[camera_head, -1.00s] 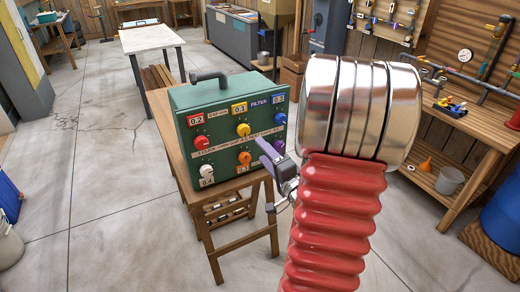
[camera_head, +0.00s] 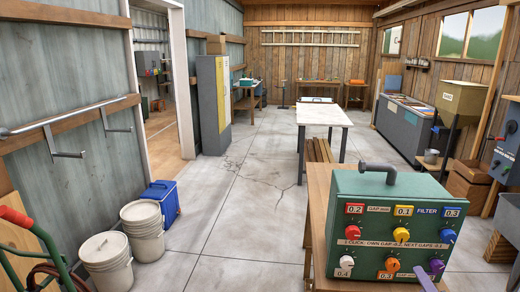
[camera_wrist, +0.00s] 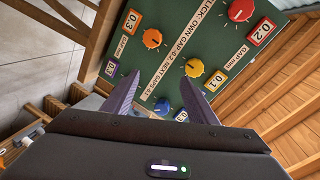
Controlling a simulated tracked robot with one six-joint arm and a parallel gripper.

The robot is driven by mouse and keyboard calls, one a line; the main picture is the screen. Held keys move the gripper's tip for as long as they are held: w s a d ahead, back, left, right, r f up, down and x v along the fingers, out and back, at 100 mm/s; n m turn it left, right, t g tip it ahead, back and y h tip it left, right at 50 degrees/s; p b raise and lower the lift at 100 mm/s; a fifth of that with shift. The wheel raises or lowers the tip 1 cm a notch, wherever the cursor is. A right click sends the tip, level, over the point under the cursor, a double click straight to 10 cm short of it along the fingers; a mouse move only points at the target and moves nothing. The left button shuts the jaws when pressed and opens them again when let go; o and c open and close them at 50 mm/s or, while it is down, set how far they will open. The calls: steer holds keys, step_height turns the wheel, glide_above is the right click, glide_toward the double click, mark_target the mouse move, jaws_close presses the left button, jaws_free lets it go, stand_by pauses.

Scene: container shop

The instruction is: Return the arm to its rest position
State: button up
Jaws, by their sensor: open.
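The green filter box (camera_head: 385,215) stands upright on a wooden table at the lower right of the head view, with a dark handle and several coloured knobs. Its front also fills the upper wrist view (camera_wrist: 175,50), rotated. My gripper (camera_wrist: 159,80) shows two purple fingers spread apart with nothing held between them. The blue knob (camera_wrist: 162,106) shows in the gap between the fingers; I cannot tell whether they touch it. The yellow knob (camera_wrist: 195,67) and orange knob (camera_wrist: 152,38) are beyond. In the head view only a fingertip (camera_head: 425,280) shows near the purple knob (camera_head: 437,266).
The wooden table (camera_head: 319,205) bears the box. A white-topped table (camera_head: 325,114) stands behind it. White buckets (camera_head: 105,262), a blue bin (camera_head: 162,200) and a red-and-green hand truck (camera_head: 20,235) are at left. Open concrete floor lies in the middle.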

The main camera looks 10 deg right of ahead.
steer(key=s+d+f+n+g, duration=0.2)
steer(key=s+d+f+g, duration=0.1)
steer(key=s+f+g, duration=0.4)
steer(key=s+a+n+g, duration=0.2)
steer(key=a+n+g, duration=0.1)
steer(key=a+n, duration=0.1)
steer(key=a+r+n+y, duration=0.2)
steer(key=a+r, duration=0.4)
steer(key=a, duration=0.5)
steer(key=s+a+r+n+y, duration=0.1)
steer(key=a+r+n, duration=0.4)
steer(key=a, duration=0.7)
steer(key=s+a+r+n+y, duration=0.1)
steer(key=a+r+n, duration=0.3)
steer(key=a, duration=0.8)
step_height(320, 180, up, 3)
steer(key=shift+f+t+y, duration=0.1)
steer(key=shift+t+y, duration=0.3)
steer(key=shift+y, duration=0.4)
steer(key=shift+w, duration=0.1)
steer(key=shift+c, duration=0.7)
